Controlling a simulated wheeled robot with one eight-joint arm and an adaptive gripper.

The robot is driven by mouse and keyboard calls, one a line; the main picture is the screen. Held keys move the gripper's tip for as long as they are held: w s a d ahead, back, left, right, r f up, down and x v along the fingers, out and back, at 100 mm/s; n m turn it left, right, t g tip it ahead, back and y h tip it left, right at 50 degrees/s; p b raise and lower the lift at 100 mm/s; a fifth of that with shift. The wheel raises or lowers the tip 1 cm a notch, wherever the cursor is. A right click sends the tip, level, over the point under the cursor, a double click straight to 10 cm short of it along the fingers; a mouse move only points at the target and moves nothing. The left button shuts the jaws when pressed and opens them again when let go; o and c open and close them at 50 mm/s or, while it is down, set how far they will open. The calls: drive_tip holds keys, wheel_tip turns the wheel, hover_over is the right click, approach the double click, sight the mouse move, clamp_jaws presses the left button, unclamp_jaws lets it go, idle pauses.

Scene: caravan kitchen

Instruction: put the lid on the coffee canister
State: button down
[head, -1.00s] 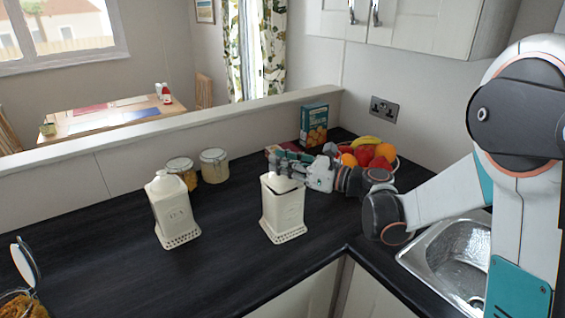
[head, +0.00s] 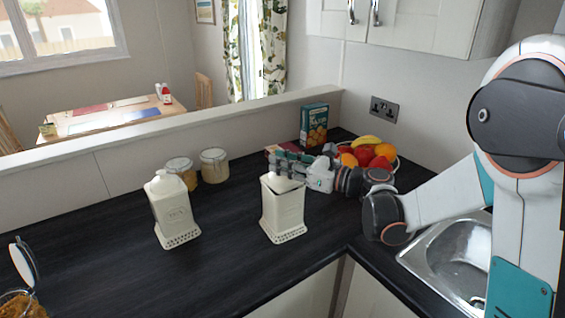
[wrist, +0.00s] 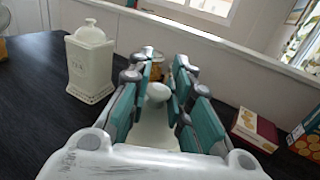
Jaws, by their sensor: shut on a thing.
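A cream square canister (head: 284,212) stands upright on the dark worktop, its label side not readable. My gripper (head: 284,168) is over its top. In the wrist view the gripper (wrist: 162,85) is shut on the cream lid's round knob (wrist: 158,92), and the pale lid body (wrist: 150,135) shows below between the fingers. In the head view the lid (head: 282,183) is mostly hidden at the canister's mouth; a dark gap shows along the rim, and I cannot tell whether they touch. A second, similar canister (head: 174,214) with its lid on stands to the left.
Two glass jars (head: 214,165) stand behind, between the canisters. A red box (wrist: 255,128), a blue box (head: 314,124) and a fruit bowl (head: 370,152) stand behind and right. The sink (head: 452,262) is at right. The worktop between the canisters is clear.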

drive_tip(key=shift+f+b, duration=0.3)
drive_tip(key=shift+f, duration=0.15)
drive_tip(key=c, duration=1.7)
unclamp_jaws()
drive_tip(key=shift+d, duration=0.1)
drive_tip(key=shift+b+v, duration=0.3)
drive_tip(key=shift+v, duration=5.15)
